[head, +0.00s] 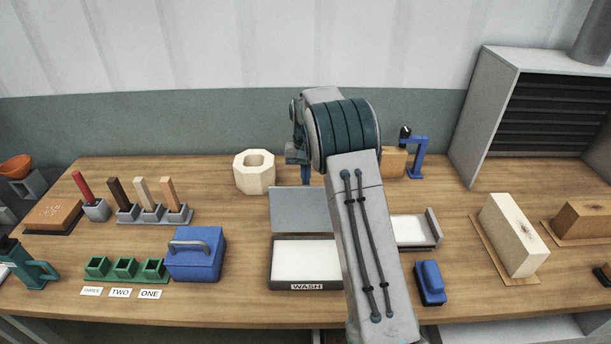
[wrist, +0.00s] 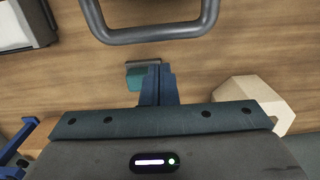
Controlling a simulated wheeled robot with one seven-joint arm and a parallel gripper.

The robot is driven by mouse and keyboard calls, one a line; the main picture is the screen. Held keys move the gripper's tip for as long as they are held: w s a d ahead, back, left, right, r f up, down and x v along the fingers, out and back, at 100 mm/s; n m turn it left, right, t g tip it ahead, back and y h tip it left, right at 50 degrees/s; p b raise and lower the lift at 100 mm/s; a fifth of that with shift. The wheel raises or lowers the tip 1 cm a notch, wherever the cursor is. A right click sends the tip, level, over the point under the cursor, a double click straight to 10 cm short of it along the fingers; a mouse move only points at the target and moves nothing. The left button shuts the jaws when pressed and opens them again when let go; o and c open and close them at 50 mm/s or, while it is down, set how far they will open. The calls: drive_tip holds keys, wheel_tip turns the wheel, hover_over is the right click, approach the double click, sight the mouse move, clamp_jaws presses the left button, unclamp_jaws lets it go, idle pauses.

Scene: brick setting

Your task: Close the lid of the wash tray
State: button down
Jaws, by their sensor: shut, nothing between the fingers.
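The wash tray (head: 306,286) stands near the front of the bench, with a white label reading WASH and a pale inside. Its grey lid (head: 300,211) stands raised at the tray's back edge, so the tray is open. My gripper (head: 306,180) points down behind the lid, partly hidden by my arm. In the wrist view my gripper (wrist: 158,72) is shut with nothing between the fingers. A dark grey U-shaped bar (wrist: 150,35) shows beyond the fingertips, apart from them; it appears to belong to the lid.
A cream octagonal block (head: 254,172) stands left of my gripper. A small teal thing (wrist: 138,78) lies beyond the fingers. A second tray (head: 434,228) and a blue block (head: 430,283) are right of my arm. A blue box (head: 195,257) with a handle stands left of the wash tray.

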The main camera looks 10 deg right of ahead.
sight(306, 204)
drive_tip(key=shift+s+a+r+p, duration=0.15)
drive_tip(key=shift+s+r, duration=0.1)
drive_tip(key=shift+s, duration=0.35)
drive_tip(key=shift+s+a+r+p, duration=0.15)
drive_tip(key=shift+s+r, duration=0.1)
drive_tip(key=shift+s, duration=0.35)
drive_tip(key=shift+s+a+b, duration=0.1)
drive_tip(key=shift+b, duration=0.3)
